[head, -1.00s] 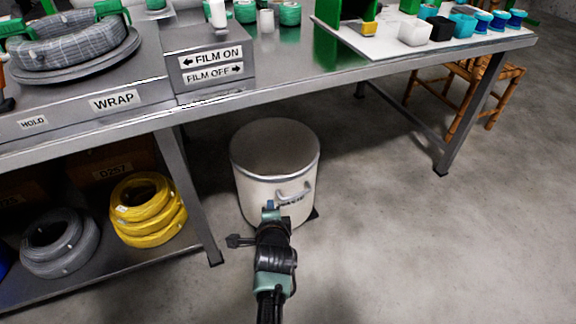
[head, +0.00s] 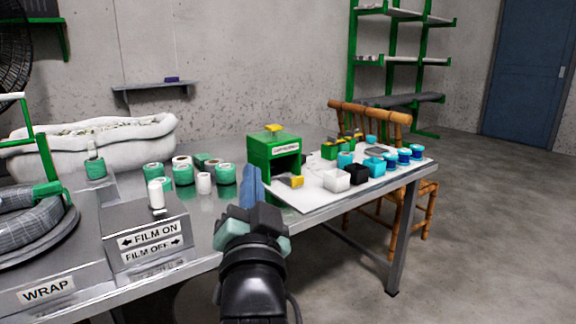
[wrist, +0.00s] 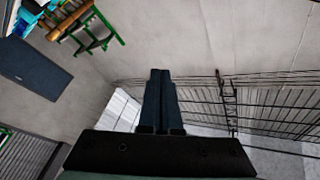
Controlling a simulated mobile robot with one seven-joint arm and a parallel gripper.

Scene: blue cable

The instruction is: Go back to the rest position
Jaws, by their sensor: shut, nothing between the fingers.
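My gripper (head: 250,188) is raised in the lower middle of the head view, in front of the metal workbench (head: 205,240). Its blue fingers point up and away, and nothing shows between them. In the wrist view my gripper (wrist: 158,85) shows its two dark fingers pressed together and empty. It touches nothing that I can see.
Open floor (head: 480,240) lies to the right. A wire mesh (wrist: 265,105) shows in the wrist view.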

